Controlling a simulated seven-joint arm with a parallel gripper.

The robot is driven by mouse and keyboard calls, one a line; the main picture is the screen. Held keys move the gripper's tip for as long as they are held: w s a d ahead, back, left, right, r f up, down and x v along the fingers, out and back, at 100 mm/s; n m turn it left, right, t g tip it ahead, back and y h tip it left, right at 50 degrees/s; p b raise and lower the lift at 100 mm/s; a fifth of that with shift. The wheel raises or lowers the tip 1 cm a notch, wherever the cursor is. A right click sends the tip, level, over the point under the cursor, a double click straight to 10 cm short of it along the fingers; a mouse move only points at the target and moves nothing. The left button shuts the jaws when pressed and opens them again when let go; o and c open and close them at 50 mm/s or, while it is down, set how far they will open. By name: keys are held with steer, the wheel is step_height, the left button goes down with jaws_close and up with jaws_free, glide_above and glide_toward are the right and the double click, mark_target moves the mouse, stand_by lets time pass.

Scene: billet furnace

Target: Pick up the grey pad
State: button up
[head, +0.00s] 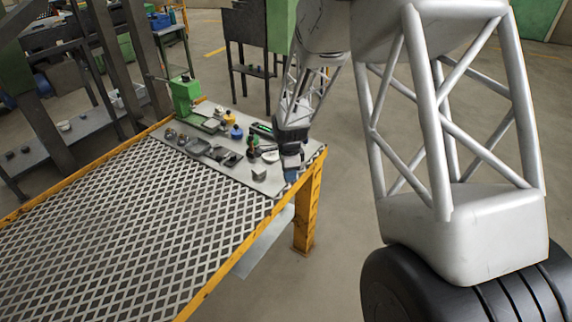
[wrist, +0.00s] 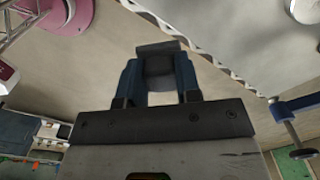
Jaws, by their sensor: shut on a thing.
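My gripper (wrist: 158,72) shows at the centre of the wrist view, with blue fingers closed on a small dark grey block, the grey pad (wrist: 157,62). The pad sits between the fingers, and its top end sticks out past them. In the head view my gripper (head: 291,174) is low at the right front corner of the grey work plate. There the pad cannot be made out behind the fingers. I cannot tell whether the pad touches the surface.
The grey plate (head: 215,150) on the yellow-framed grating table (head: 130,225) carries a green press (head: 186,96), grey metal parts (head: 222,155) and a blue container (head: 236,132). A small grey bracket (head: 263,172) stands left of my gripper. The grating is clear.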

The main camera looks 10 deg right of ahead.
steer(key=s, duration=0.8)
steer(key=shift+s+r, duration=0.25)
steer(key=shift+r, duration=0.15)
steer(key=shift+d, duration=0.1)
steer(key=o, duration=0.4)
steer(key=shift+c, duration=1.2)
steer(key=w+a+r, duration=0.1)
steer(key=w, duration=0.7)
steer(key=w+a+r, duration=0.2)
steer(key=w, duration=0.6)
steer(key=w+a+r, duration=0.1)
steer(key=w+a, duration=0.1)
steer(key=w, duration=0.6)
steer(key=shift+w+a+r, duration=0.2)
steer(key=shift+w+r, duration=0.05)
steer(key=shift+w, duration=0.05)
